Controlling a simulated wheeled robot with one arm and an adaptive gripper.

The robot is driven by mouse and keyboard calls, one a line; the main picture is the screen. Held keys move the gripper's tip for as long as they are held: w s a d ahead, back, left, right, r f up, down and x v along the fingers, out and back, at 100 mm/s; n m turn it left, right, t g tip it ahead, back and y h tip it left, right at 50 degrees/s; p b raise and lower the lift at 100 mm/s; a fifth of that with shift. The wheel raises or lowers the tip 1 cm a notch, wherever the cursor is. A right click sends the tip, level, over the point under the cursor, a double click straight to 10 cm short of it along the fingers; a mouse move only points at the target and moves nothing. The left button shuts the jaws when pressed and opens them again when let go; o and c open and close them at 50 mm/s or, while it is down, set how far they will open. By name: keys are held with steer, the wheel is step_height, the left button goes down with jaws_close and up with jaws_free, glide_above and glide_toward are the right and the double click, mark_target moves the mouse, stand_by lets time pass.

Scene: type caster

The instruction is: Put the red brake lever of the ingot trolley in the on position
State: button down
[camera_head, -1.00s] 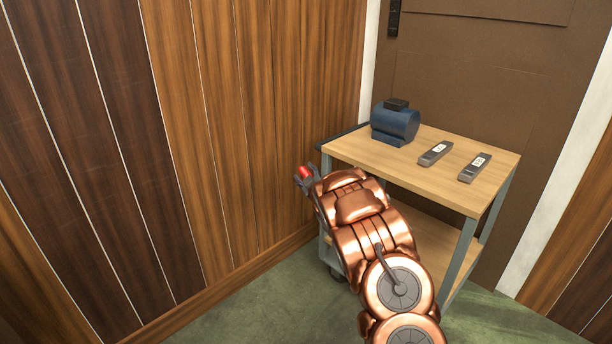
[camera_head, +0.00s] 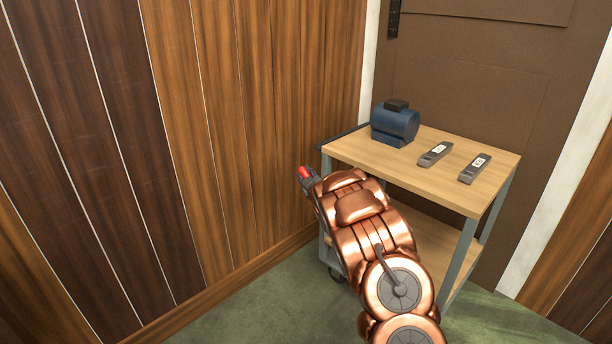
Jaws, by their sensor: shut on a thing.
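The ingot trolley (camera_head: 350,155) stands in the corner, with a wooden top, a lower shelf and grey legs. A small red piece, the brake lever (camera_head: 304,172), shows at the trolley's left side, at the tip of my gripper (camera_head: 308,180). My gripper is shut on the lever. My copper arm hides most of the gripper, the lever's lower part and its mount, so I cannot tell the lever's exact position.
A blue motor-like block (camera_head: 395,123) and two grey ingots (camera_head: 435,154) (camera_head: 474,168) with white labels lie on the trolley top. A wood-panelled wall (camera_head: 230,120) is close on the left. Green floor (camera_head: 260,305) is clear in front.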

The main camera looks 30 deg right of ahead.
steer(key=shift+w, duration=0.1)
step_height(320, 180, down, 9)
steer(key=n+g+p, duration=0.3)
steer(key=g+p, duration=0.5)
steer(key=p, duration=0.4)
steer(key=shift+w+g, duration=0.3)
steer(key=shift+g, duration=0.1)
steer(key=shift+a+p, duration=0.2)
steer(key=shift+p, duration=0.35)
steer(key=shift+s+f+g+p, duration=0.1)
steer(key=shift+f+g+p, duration=0.15)
steer(key=shift+g+p, duration=0.25)
steer(key=p, duration=0.2)
steer(key=shift+s+d+f+n+g+p, duration=0.15)
steer(key=shift+s+f+n+g+p, duration=0.15)
steer(key=shift+f+g+p, duration=0.1)
steer(key=shift+s+f+p, duration=0.15)
steer(key=shift+f+p, duration=0.15)
steer(key=shift+f, duration=0.15)
